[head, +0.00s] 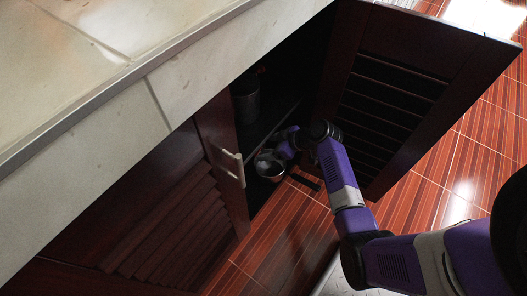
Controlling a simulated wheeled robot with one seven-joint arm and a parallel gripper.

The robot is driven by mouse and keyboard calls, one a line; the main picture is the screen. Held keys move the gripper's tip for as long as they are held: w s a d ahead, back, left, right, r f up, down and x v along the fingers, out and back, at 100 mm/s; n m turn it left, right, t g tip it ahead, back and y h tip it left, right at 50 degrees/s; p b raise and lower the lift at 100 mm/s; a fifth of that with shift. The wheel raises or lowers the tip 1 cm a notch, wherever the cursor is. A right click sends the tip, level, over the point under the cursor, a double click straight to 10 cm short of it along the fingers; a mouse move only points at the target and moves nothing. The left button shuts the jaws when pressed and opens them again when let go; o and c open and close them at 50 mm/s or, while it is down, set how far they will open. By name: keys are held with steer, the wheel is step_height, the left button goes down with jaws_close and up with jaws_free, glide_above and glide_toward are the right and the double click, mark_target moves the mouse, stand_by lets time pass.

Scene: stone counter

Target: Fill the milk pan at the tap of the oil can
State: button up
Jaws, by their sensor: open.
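A small round metal pan (264,168), which looks like the milk pan, is low in the open cabinet, by its front opening. A dark bar (304,182) beside it may be its handle. My gripper (272,150) is open and reaches into the cabinet right at the pan's far rim. Its fingers are small and partly lost in shadow, and I cannot tell whether they touch the pan. A dark grey cylindrical vessel (245,104) stands farther up on a shelf inside. I cannot tell whether it is the oil can; no tap is clearly visible.
The cabinet's louvred door (385,110) stands open on the right of my arm. A closed louvred door (175,215) with a pale handle (233,165) is on the left. The stone counter (80,70) overhangs above. The tiled floor (450,175) is clear at right.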

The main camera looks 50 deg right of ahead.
steer(key=shift+b+x, duration=0.55)
steer(key=shift+x, duration=1.05)
steer(key=shift+c, duration=0.3)
steer(key=shift+a, duration=0.1)
steer(key=c, duration=1.2)
steer(key=shift+s+f+n+y+b, duration=0.1)
steer(key=shift+s+n+y+b, duration=0.05)
steer(key=shift+n+y+b, duration=0.55)
steer(key=shift+o, duration=0.2)
steer(key=shift+s+n+g+y, duration=0.15)
steer(key=shift+n+g+y, duration=0.15)
steer(key=shift+n, duration=0.2)
steer(key=o, duration=1.2)
steer(key=shift+d, duration=0.3)
